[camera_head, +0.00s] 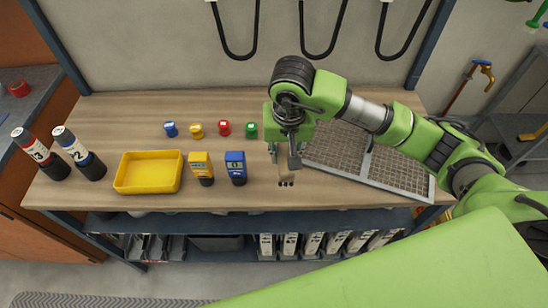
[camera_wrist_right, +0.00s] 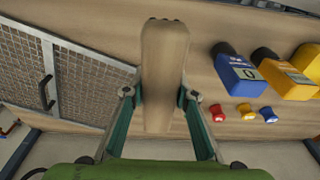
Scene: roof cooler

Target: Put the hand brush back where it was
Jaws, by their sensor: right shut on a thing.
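My right gripper (camera_head: 284,158) is shut on the hand brush (camera_head: 286,173), a pale wooden piece with small dark marks at its lower end, over the wooden workbench near its front edge. In the right wrist view the brush (camera_wrist_right: 164,75) stands between the two fingers (camera_wrist_right: 161,98) of the gripper, its marked end pointing away from the wrist. I cannot tell whether the brush touches the bench. Its bristles are not clearly visible. My left gripper is not in view.
A metal mesh panel (camera_head: 365,164) lies right of the brush. Left of it stand a blue meter (camera_head: 236,163), a yellow meter (camera_head: 200,163) and a yellow tray (camera_head: 125,175). Several small coloured caps sit behind. Two canisters (camera_head: 82,151) are at the far left.

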